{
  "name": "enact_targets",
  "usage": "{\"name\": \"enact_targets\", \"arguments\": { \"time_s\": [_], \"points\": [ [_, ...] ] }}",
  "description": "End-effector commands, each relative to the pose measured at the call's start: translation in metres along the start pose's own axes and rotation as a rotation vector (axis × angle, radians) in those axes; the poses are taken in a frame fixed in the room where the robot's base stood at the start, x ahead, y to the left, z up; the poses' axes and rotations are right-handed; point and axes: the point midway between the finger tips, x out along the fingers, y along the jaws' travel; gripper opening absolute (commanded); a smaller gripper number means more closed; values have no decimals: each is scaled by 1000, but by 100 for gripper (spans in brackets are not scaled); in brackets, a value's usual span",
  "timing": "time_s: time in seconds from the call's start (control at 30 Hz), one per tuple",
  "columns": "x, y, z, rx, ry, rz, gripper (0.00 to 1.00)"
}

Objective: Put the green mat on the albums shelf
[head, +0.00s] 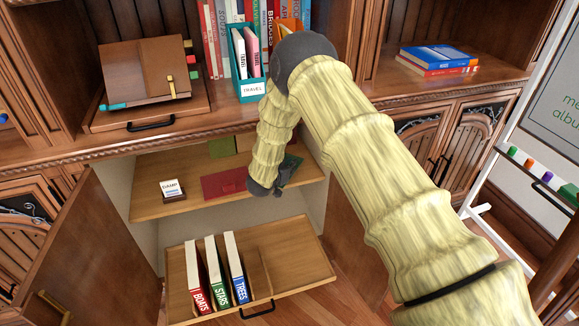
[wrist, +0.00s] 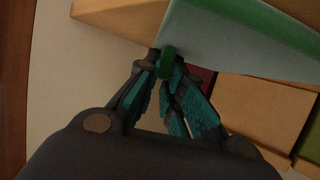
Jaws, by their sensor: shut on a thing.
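My gripper (head: 284,176) is inside the open lower cabinet, at the right end of its middle shelf (head: 165,207). In the wrist view, my gripper (wrist: 168,78) is shut on the green edge of a thin, pale green sheet (wrist: 240,50), which looks like the green mat. The sheet extends up and right from the fingers; its far part is outside the wrist view. In the head view my arm and gripper hide most of it. I see no label that names the albums shelf.
The middle shelf also bears a red mat (head: 222,184), an olive-green square (head: 221,147) and a small labelled box (head: 172,189). A pulled-out tray (head: 290,255) below holds several upright albums (head: 215,272). An open cabinet door (head: 95,260) stands at the left.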

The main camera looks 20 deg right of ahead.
Motion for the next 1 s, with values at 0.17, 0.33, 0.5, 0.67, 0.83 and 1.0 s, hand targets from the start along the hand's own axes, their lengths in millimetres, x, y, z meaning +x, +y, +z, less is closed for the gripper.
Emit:
{"name": "enact_targets", "arguments": {
  "time_s": [0.17, 0.33, 0.5, 0.67, 0.83, 1.0],
  "points": [
    [0, 0, 1, 0, 0, 0, 31],
    [0, 0, 1, 0, 0, 0, 31],
    [0, 0, 0, 0, 0, 0, 31],
    [-12, 0, -1, -1, -1, 0, 31],
    [-41, -1, -2, -2, -1, -1, 31],
    [-72, 0, -3, -2, 0, -1, 31]
  ]
}}
